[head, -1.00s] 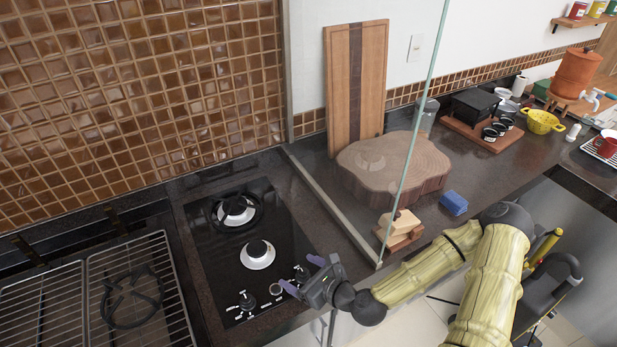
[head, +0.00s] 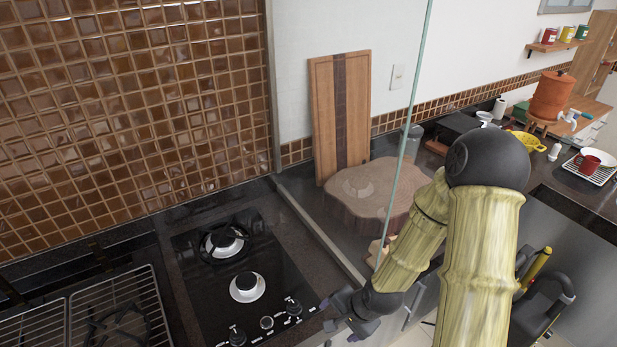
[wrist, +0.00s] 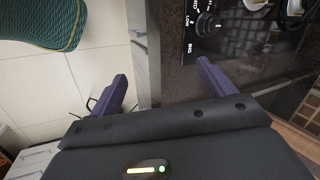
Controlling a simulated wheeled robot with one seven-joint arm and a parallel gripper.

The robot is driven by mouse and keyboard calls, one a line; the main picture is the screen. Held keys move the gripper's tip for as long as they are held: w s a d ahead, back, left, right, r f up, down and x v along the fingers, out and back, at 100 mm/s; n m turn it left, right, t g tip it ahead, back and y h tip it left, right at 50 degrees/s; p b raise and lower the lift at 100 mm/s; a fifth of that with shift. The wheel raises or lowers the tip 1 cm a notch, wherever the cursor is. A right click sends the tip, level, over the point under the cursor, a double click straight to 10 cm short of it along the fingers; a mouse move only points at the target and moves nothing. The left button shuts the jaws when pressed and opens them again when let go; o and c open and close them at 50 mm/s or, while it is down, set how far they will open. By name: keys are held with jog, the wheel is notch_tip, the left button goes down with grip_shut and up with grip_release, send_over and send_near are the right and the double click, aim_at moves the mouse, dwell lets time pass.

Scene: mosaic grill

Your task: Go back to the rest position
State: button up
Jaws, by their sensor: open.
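My gripper (wrist: 163,90) is open and empty in the wrist view, its two purple fingers spread apart. Between and beyond the fingers are the counter's front edge and the cabinet front. In the head view my gripper (head: 338,312) is small and partly hidden by my wrist, just right of the black gas cooktop (head: 205,295). The cooktop's knobs also show at the top of the wrist view (wrist: 207,24). My bent arm fills the lower right of the head view.
A glass panel (head: 405,150) stands upright close to my arm. Behind it are a round wood slab (head: 365,190) and a cutting board (head: 340,110). A grill grate (head: 120,310) lies at the lower left. Tiled floor (wrist: 75,80) lies below the counter.

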jog(key=s+d+r+n+h, duration=0.1)
jog(key=d+r+n, duration=0.3)
jog(key=r, duration=0.4)
jog(key=s+d+r+n+h, duration=0.2)
jog(key=r+n, duration=0.3)
jog(key=r, duration=0.3)
jog(key=shift+s+d+r+h, duration=0.15)
jog(key=shift+s+d+h, duration=0.15)
jog(key=shift+s+d, duration=0.45)
jog(key=shift+w+d, duration=0.1)
